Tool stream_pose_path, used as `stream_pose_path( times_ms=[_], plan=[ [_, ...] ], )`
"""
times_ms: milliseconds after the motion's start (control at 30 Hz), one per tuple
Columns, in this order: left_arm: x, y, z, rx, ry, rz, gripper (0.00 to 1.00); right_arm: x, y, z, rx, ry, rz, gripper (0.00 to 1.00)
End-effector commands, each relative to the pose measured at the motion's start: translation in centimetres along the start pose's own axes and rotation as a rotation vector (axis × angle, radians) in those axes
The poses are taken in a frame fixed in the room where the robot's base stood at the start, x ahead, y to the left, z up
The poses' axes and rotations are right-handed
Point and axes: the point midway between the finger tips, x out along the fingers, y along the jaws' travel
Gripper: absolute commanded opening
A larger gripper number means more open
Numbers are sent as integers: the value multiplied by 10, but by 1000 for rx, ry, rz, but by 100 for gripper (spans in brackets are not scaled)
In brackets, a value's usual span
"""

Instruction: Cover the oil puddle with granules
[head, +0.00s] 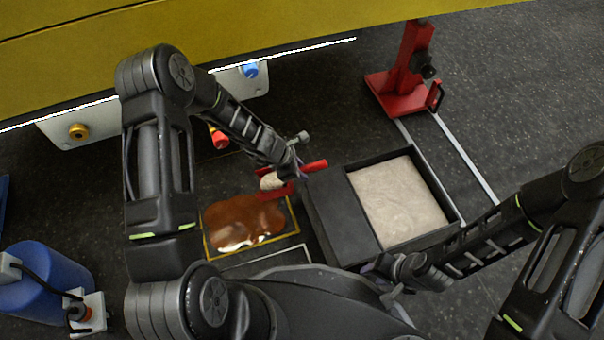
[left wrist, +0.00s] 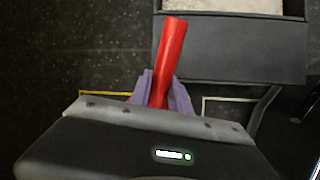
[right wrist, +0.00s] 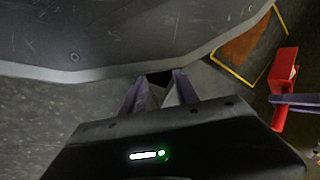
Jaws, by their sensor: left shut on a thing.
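The brown, shiny oil puddle (head: 240,222) lies on the dark floor inside a yellow outline; part of it shows in the right wrist view (right wrist: 243,45). My left gripper (head: 293,172) is shut on the handle of a red scoop (head: 285,188), whose handle also shows in the left wrist view (left wrist: 171,50). Pale granules (head: 271,181) sit in the scoop, which is over the puddle's upper right edge. A black bin (head: 335,215) to the right holds a bed of pale granules (head: 398,198). My right gripper (right wrist: 160,78) is open and empty, near the bin's front side.
A red stand (head: 404,75) stands behind the bin. A yellow machine beam (head: 250,30) crosses the back, with white plates (head: 85,122) below it. A blue cylinder (head: 45,285) stands at the left front. White lines mark the floor; the floor right of the stand is clear.

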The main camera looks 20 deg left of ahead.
Motion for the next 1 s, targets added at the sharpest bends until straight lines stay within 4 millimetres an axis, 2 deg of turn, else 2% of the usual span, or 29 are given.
stream_pose_path(
  times_ms=[33,667,1000],
  plan=[
    [2,1,-4,-6,-11,3,0,8,2,0,0,1,0,36],
    [-13,4,-16,-39,-192,6,0,53,18,-6,4,17,-6,36],
    [-30,6,-29,-78,-387,8,0,76,27,-9,7,18,-11,36]
  ],
)
